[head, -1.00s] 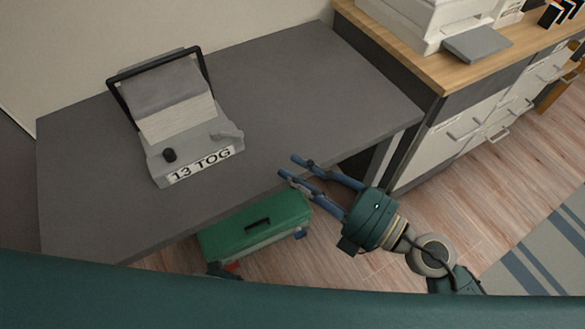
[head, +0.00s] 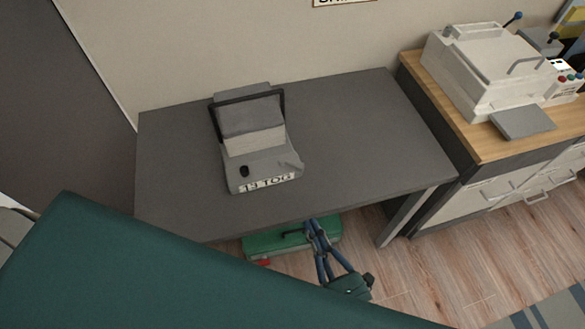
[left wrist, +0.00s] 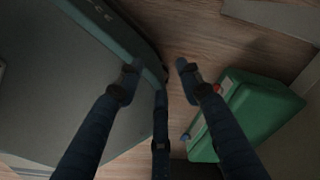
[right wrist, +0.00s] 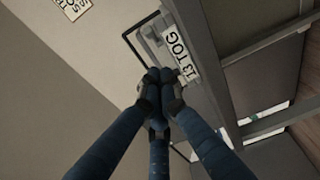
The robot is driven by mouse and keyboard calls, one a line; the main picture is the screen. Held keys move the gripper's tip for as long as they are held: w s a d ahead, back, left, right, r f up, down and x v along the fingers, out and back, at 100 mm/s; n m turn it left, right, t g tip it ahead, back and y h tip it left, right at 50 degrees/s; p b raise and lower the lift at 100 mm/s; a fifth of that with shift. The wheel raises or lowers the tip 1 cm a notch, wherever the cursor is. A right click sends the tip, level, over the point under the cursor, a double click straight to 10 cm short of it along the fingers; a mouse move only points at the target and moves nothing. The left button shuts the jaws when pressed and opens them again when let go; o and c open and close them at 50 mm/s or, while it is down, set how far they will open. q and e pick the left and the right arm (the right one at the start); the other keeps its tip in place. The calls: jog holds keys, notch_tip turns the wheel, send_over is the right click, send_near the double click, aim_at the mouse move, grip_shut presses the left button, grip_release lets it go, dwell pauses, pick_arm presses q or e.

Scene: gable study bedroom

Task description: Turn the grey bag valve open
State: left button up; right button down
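A grey device (head: 262,140) labelled "13 TOG" stands on the dark grey desk (head: 360,130). Its front deck carries a black knob (head: 244,171) at the left and a small grey lever (head: 293,164), seemingly the bag valve, at the right. The lever's exact setting is too small to tell. My right gripper (head: 315,221) is by the desk's front edge, apart from the device and lower right of it in the head view. In the right wrist view its fingertips (right wrist: 158,76) meet with nothing visible between them. My left gripper (left wrist: 159,72) is open and empty, above the floor.
A green case (head: 265,243) lies on the floor under the desk's front edge; it also shows in the left wrist view (left wrist: 258,108). A wood-topped cabinet (head: 462,135) with a white machine (head: 485,70) stands at the right. The desk right of the device is clear.

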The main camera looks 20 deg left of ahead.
jog(key=a, duration=0.1)
jog(key=p, duration=0.2)
send_near(289, 166)
jog(key=shift+s+a+r, duration=0.35)
jog(key=shift+s+a, duration=0.15)
jog(key=shift+a, duration=0.05)
jog(key=shift+s+a+r, duration=0.3)
jog(key=shift+s+a, duration=0.15)
jog(key=shift+a, duration=0.15)
jog(key=w, duration=0.3)
jog(key=shift+w+a, duration=0.2)
jog(key=shift+w, duration=0.05)
jog(key=shift+w+f, duration=0.15)
jog(key=shift+w, duration=0.4)
pick_arm(q)
jog(key=shift+s+a+r, duration=0.2)
jog(key=shift+s+r, duration=0.2)
jog(key=shift+r, duration=0.2)
jog(key=shift+s+a+r, duration=0.15)
jog(key=shift+s+r, duration=0.2)
jog(key=shift+r, duration=0.25)
pick_arm(e)
jog(key=shift+d, duration=0.1)
